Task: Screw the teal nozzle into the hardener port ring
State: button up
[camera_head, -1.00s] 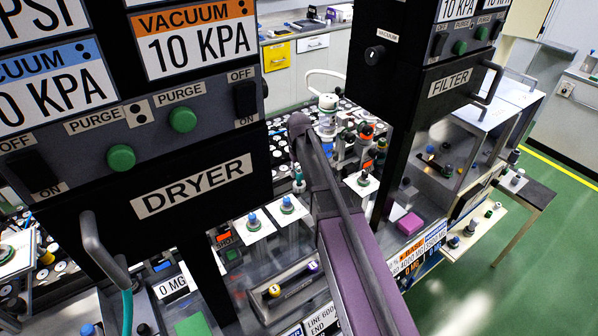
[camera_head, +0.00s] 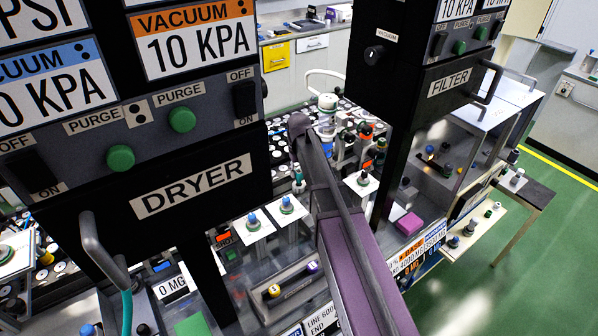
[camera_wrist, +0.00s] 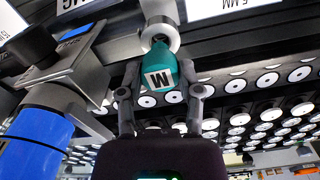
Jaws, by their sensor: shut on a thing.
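The teal nozzle (camera_wrist: 158,60), with a white label marked M, is in the wrist view between the two fingers of my gripper (camera_wrist: 160,93). The gripper is shut on it. The nozzle's far end meets a white ring (camera_wrist: 160,36) under a grey cylindrical part. They look in line and touching or nearly so; I cannot tell whether the threads engage. I cannot read a hardener mark on this ring. In the head view my arm reaches away from the camera, and the gripper's hold is too small to make out there.
A blue cylinder (camera_wrist: 36,138) with dark fittings stands close left of my gripper in the wrist view. Rows of black-and-white round parts (camera_wrist: 240,118) lie beyond on the right. In the head view the DRYER panel (camera_head: 190,190) and FILTER panel (camera_head: 450,82) flank my arm.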

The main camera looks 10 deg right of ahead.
aim_at(299, 172)
jog(key=shift+f+b, duration=1.45)
jog(key=shift+f, duration=0.05)
jog(key=o, duration=1.1)
jog(key=shift+c, duration=0.2)
jog(key=shift+r, duration=0.15)
notch_tip(299, 172, up, 9)
jog(key=p, duration=0.9)
jog(key=shift+f, duration=0.2)
jog(key=shift+s+f+b, duration=0.3)
jog(key=shift+s, duration=0.1)
jog(key=s+f+m+b, duration=0.1)
jog(key=s+f+b, duration=0.3)
jog(key=s, duration=0.7)
jog(key=s+f+m+b, duration=0.1)
jog(key=s+f+b, duration=0.4)
jog(key=s, duration=0.6)
jog(key=shift+s+d, duration=0.2)
jog(key=shift+d, duration=0.1)
jog(key=shift+f, duration=0.1)
